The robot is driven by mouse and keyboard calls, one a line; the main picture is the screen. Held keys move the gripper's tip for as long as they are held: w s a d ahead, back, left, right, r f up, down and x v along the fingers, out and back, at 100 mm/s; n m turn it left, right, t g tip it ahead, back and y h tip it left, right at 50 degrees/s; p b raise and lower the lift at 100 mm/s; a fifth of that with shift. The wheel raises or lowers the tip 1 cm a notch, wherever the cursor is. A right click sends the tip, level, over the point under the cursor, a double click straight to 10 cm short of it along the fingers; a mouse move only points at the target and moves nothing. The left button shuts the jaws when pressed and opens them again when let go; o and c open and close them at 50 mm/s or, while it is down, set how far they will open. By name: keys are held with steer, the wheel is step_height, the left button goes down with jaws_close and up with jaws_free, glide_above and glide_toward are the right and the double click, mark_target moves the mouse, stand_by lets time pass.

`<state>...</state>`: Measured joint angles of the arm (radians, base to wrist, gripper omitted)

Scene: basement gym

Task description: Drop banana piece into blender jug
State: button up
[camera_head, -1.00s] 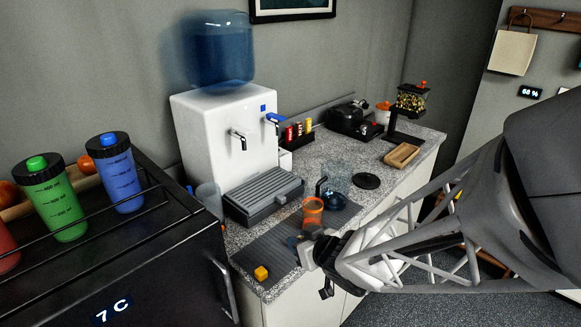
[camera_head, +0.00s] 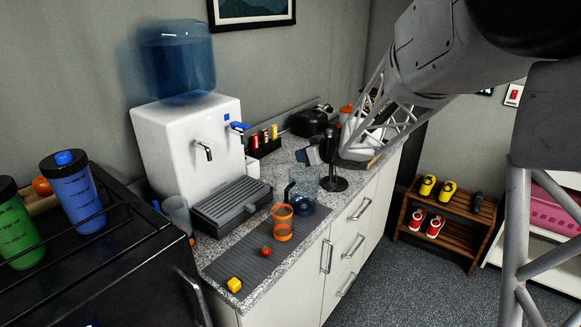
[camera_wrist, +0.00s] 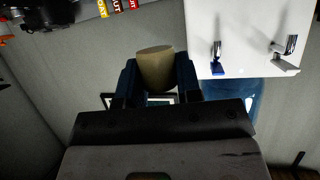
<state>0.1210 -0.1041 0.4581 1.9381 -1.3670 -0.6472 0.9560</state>
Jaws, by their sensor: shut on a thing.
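My gripper (camera_wrist: 157,82) is shut on the banana piece (camera_wrist: 157,66), a pale tan stub that stands out between its dark blue fingers in the wrist view. In the head view my gripper (camera_head: 311,156) is raised over the counter, behind and slightly right of the blender jug; the piece is hard to make out there. The clear blender jug (camera_head: 304,185) stands on the counter with a black handle on its left and dark blue at its bottom. Its opening shows no cover. My gripper is apart from it.
An orange cup (camera_head: 283,223), a red fruit (camera_head: 265,251) and a yellow cube (camera_head: 234,285) are on the grey mat (camera_head: 242,264). A black disc (camera_head: 337,184) lies right of the jug. The white water dispenser (camera_head: 187,150) stands left, with its drip tray (camera_head: 232,205) in front.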

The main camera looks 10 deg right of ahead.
steer(key=shift+w+d+r, duration=0.2)
steer(key=shift+w+d, duration=0.25)
steer(key=shift+w, duration=0.05)
steer(key=shift+w+d+r, duration=0.15)
steer(key=shift+w+d, duration=0.25)
steer(key=shift+w, duration=0.05)
steer(key=shift+f, duration=0.15)
steer(key=shift+f, duration=2.9)
steer(key=o, duration=1)
steer(key=shift+v, duration=3.95)
